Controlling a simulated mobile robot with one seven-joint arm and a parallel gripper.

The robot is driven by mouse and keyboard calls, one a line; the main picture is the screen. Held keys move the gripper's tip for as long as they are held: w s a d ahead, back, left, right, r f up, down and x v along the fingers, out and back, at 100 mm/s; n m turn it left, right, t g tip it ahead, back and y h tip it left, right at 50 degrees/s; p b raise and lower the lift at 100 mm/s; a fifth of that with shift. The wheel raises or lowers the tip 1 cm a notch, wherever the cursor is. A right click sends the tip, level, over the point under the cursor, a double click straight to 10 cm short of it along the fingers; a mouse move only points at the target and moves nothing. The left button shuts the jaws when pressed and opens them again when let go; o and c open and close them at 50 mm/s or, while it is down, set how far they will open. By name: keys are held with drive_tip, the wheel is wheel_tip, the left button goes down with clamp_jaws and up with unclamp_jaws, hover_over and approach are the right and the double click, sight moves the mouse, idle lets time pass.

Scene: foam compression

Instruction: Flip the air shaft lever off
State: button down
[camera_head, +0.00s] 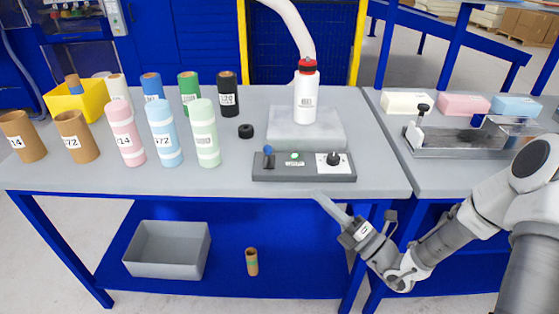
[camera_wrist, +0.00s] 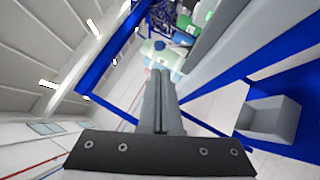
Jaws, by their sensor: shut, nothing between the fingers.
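A dark control panel (camera_head: 300,176) lies at the front of the grey table. It carries a blue-topped lever (camera_head: 268,153) at its left, a small green button (camera_head: 294,157) in the middle and a black knob (camera_head: 333,158) on a white plate at its right. I cannot tell from the picture which control is the air shaft lever. My gripper (camera_head: 321,196) is shut and empty, just in front of the table edge, below and apart from the panel's right half. In the wrist view its fingers (camera_wrist: 158,78) lie together; the panel cannot be made out there.
Behind the panel a red-capped white bottle (camera_head: 306,98) stands on a grey block (camera_head: 336,128). Several foam rolls (camera_head: 163,135) and cardboard tubes stand to the left. A metal fixture (camera_head: 465,138) is on the right table. A grey bin (camera_head: 168,250) sits on the lower shelf.

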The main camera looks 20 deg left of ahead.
sight(271, 153)
drive_tip(key=b+x, duration=0.1)
drive_tip(key=x, duration=1.3)
drive_tip(key=shift+r, duration=0.2)
